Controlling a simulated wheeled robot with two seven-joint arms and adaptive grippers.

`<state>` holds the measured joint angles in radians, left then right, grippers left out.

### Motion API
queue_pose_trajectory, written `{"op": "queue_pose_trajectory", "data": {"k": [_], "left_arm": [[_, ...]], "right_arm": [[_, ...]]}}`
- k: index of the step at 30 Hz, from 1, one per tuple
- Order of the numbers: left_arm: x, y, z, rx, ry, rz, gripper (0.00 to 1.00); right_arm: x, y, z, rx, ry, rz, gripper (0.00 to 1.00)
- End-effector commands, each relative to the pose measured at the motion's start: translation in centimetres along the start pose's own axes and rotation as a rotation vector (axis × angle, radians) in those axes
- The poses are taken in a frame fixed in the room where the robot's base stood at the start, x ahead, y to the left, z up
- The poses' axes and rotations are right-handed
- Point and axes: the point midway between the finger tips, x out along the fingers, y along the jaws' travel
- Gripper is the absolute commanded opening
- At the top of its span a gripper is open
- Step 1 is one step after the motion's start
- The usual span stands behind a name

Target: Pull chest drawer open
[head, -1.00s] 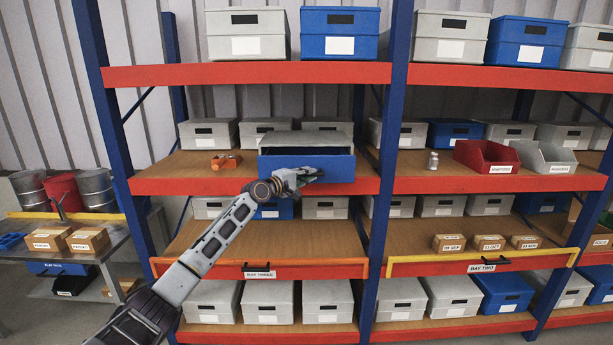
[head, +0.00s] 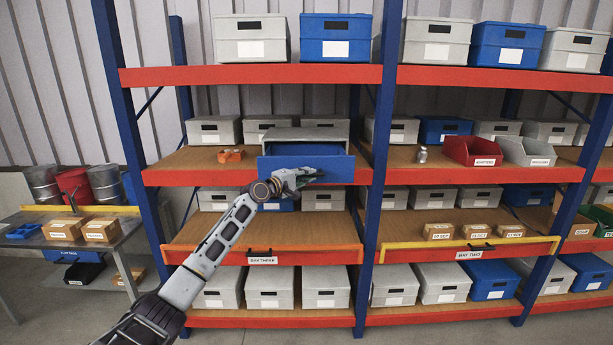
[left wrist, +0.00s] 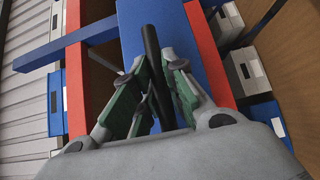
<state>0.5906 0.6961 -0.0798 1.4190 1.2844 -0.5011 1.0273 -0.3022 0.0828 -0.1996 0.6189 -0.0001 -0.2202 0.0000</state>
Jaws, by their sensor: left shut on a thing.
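The chest (head: 305,133) is a grey box on the middle shelf of the left bay, with a blue drawer (head: 338,171) at its front. The drawer stands partly out, and its blue inside shows below the chest's top. My left gripper (head: 296,178) is in front of the drawer's face. In the left wrist view, its green-padded fingers (left wrist: 158,95) are closed around the black bar handle (left wrist: 153,50), with the blue drawer front (left wrist: 200,50) behind. My right gripper is not in view.
An orange part (head: 231,156) lies on the shelf left of the chest. A blue rack post (head: 383,130) stands close to its right. Red (head: 470,151) and grey open bins are in the right bay. A table (head: 100,240) with cartons is at far left.

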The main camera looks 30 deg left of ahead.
Motion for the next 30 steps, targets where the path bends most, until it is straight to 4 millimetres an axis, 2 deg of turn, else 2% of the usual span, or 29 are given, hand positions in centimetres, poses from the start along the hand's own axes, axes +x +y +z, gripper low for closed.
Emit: {"op": "queue_pose_trajectory", "data": {"k": [8,9,13,30], "left_arm": [[0.0,-0.07,-0.01,-0.001,0.0,-0.001,0.0],[0.0,-0.07,-0.01,-0.001,0.0,-0.001,0.17],[0.0,-0.05,0.0,-0.001,0.0,0.0,0.34],[-0.47,0.03,-0.03,-0.001,0.0,0.002,0.35]], "right_arm": [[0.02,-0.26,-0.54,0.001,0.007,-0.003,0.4],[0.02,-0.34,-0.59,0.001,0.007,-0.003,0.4],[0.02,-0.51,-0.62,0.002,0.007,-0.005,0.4],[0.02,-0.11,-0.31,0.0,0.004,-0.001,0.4]]}}
